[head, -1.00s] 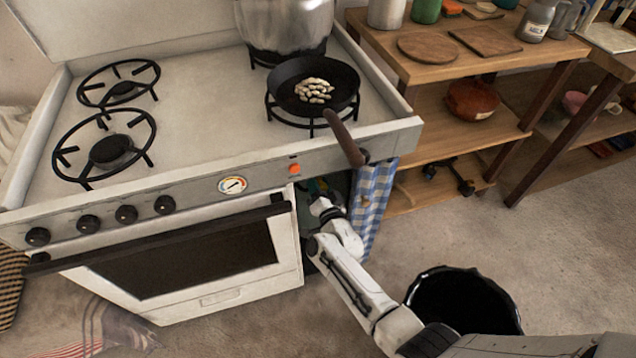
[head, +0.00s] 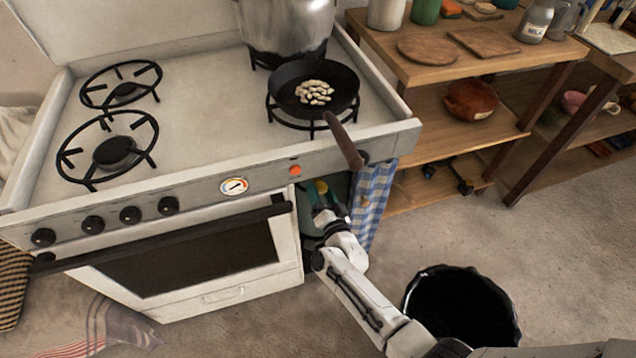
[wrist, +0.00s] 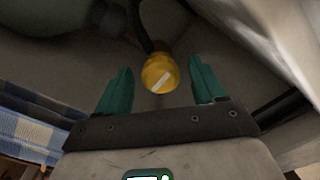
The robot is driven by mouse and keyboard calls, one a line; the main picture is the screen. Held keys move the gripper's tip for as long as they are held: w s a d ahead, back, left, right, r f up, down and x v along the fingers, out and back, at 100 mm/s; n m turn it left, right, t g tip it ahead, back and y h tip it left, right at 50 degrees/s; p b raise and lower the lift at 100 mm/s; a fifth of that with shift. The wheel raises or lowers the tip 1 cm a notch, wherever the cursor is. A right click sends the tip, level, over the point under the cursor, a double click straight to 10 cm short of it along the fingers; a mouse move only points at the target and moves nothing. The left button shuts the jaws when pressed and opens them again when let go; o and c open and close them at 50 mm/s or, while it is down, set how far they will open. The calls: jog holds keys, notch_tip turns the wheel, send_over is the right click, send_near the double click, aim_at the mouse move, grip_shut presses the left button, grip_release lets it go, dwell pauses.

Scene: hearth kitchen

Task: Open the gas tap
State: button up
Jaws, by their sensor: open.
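The gas tap is a round yellow knob with a pale bar across its face. It shows in the wrist view (wrist: 159,73), and small in the head view (head: 321,187) inside the open compartment at the stove's right end. The bar runs diagonally. A dark hose meets the knob from above. My gripper (wrist: 158,88) has green fingers, open, one on each side of the knob with a gap to each. The knob lies at or just beyond the fingertips; I see no contact. In the head view my gripper is mostly hidden in the compartment behind my wrist.
A blue checked curtain (head: 372,200) hangs right of the compartment. The stove's oven door (head: 190,262) stands left of it. A pan (head: 290,90) of pale food sits above, its handle overhanging the front. A black bin (head: 410,300) stands on the floor near my arm.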

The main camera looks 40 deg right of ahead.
jog(key=p+v, duration=0.1)
jog(key=v, duration=0.6)
jog(key=shift+p, duration=0.3)
jog(key=shift+a, duration=0.1)
